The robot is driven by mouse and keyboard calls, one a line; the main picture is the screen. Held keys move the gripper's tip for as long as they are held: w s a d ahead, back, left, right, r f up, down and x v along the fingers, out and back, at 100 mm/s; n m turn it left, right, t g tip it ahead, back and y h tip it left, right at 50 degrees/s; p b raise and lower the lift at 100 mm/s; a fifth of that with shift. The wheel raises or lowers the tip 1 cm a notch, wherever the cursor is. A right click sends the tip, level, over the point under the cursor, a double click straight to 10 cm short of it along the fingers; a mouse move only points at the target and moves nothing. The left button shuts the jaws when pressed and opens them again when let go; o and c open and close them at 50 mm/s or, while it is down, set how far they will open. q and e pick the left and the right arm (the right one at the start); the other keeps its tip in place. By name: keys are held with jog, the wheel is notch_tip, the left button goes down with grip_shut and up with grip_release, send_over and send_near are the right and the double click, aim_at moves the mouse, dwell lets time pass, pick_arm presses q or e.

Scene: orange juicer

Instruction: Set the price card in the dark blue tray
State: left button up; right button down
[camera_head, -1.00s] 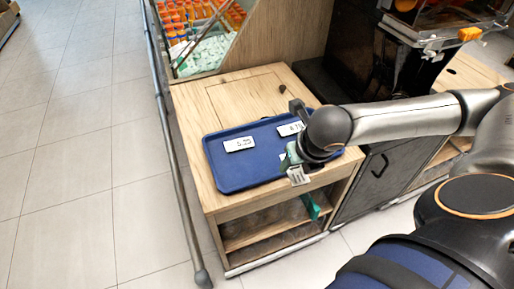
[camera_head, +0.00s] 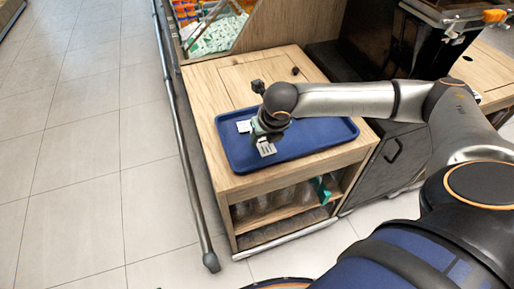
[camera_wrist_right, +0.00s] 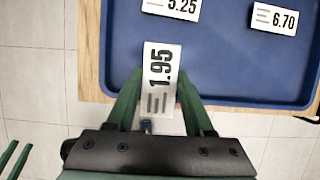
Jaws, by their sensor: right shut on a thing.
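A white price card marked 1.95 (camera_wrist_right: 161,75) is held between the green fingers of my right gripper (camera_wrist_right: 159,103). In the head view the right gripper (camera_head: 264,134) is over the left front part of the dark blue tray (camera_head: 318,142), with the card (camera_head: 266,149) below it. In the wrist view the card overlaps the rim of the tray (camera_wrist_right: 225,70). I cannot tell whether it touches the tray. Two other cards, 5.25 (camera_wrist_right: 172,6) and 6.70 (camera_wrist_right: 275,18), lie in the tray.
The tray sits on a wooden cabinet (camera_head: 222,82) with open shelves below. A metal rail (camera_head: 182,140) runs along the cabinet's left side. A dark juicer stand (camera_head: 375,50) is at the back right. The tray's right part is clear.

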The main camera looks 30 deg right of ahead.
aim_at(255, 151)
jog(key=shift+w+a+f, duration=0.2)
jog(key=shift+w+f, duration=0.4)
jog(key=shift+f, duration=0.2)
jog(key=shift+w+a+f+b, duration=0.15)
jog(key=shift+w+f+b, duration=0.15)
jog(key=shift+w+f, duration=0.3)
notch_tip(255, 151, down, 3)
jog(key=shift+f+b, duration=0.1)
jog(key=shift+b, duration=0.35)
pick_arm(q)
jog(key=shift+w+d+f, duration=0.3)
jog(key=shift+w+d, duration=0.05)
jog(key=shift+w, duration=0.15)
jog(key=shift+r, duration=0.1)
pick_arm(e)
jog(key=shift+f, duration=0.1)
jog(key=shift+c, duration=1.4)
grip_release()
pick_arm(q)
jog(key=shift+s, duration=0.15)
jog(key=shift+s+f, duration=0.1)
jog(key=shift+f, duration=0.15)
